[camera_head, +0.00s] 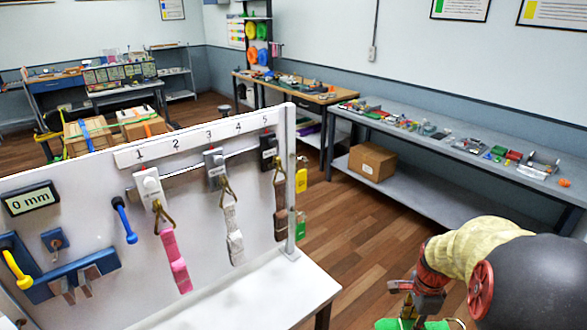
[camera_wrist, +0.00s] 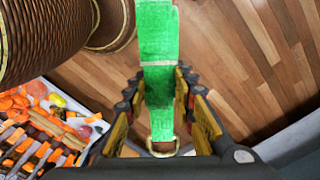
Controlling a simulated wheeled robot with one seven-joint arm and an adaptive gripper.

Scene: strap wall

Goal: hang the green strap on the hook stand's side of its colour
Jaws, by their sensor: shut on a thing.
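My gripper (camera_head: 428,297) is at the lower right of the head view, well to the right of the white panel. It is shut on the green strap (camera_wrist: 158,45). In the wrist view the strap runs between the two fingers, with a brass ring (camera_wrist: 164,152) at its near end. Only a bit of green shows below my gripper in the head view (camera_head: 392,324). I cannot make out a hook stand with coloured sides in either view.
The white panel (camera_head: 75,185) carries hanging pink (camera_head: 175,262), grey (camera_head: 234,235) and brown (camera_head: 281,210) straps. Yellow (camera_head: 301,180) and green (camera_head: 300,224) tags hang by its right edge. A long grey bench (camera_head: 450,148) stands behind. Wooden floor between is clear.

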